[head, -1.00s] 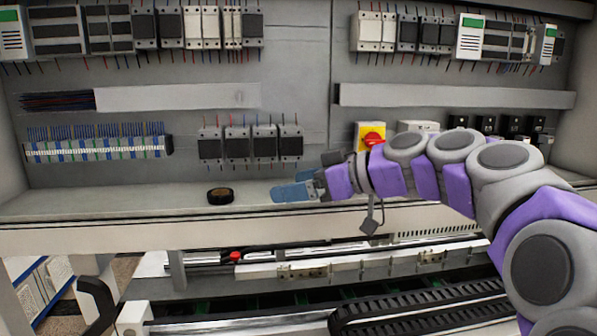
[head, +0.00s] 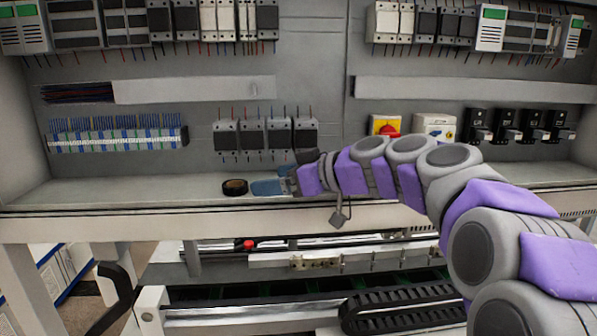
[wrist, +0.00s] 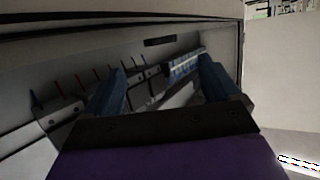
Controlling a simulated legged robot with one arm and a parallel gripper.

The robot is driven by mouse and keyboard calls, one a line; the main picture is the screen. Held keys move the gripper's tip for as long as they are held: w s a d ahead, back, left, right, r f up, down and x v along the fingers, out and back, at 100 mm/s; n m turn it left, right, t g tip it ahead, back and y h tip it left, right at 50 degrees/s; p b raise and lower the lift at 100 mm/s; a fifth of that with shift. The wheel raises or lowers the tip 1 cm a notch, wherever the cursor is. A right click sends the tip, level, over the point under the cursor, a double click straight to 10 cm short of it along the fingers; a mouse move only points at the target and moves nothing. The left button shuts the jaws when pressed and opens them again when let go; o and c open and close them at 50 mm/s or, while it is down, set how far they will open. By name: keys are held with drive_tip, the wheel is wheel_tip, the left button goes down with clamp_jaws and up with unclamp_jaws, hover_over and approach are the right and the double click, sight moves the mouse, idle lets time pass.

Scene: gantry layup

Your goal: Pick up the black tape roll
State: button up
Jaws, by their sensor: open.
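The black tape roll (head: 235,187) lies flat on the grey shelf of the cabinet, left of my gripper in the head view. My gripper (head: 262,187) has blue fingers and points left, with its tips right beside the roll's right side. Whether the tips touch the roll or stand a little apart, I cannot tell. In the wrist view my gripper (wrist: 160,85) shows two blue fingers spread apart. I cannot make out the roll in the wrist view.
The shelf (head: 120,191) is clear left of the roll. Behind it is a panel with black contactors (head: 265,134), a terminal strip (head: 115,138) and a yellow-red switch (head: 385,126). Below the shelf edge are a rail and a black cable chain (head: 420,306).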

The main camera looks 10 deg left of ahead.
sight(243, 186)
drive_tip(key=p+x, duration=0.2)
drive_tip(key=x, duration=0.7)
drive_tip(key=shift+w+a, duration=0.1)
drive_tip(key=shift+a, duration=0.05)
drive_tip(key=c, duration=1.2)
drive_tip(key=shift+o, duration=0.2)
drive_tip(key=shift+f, duration=0.1)
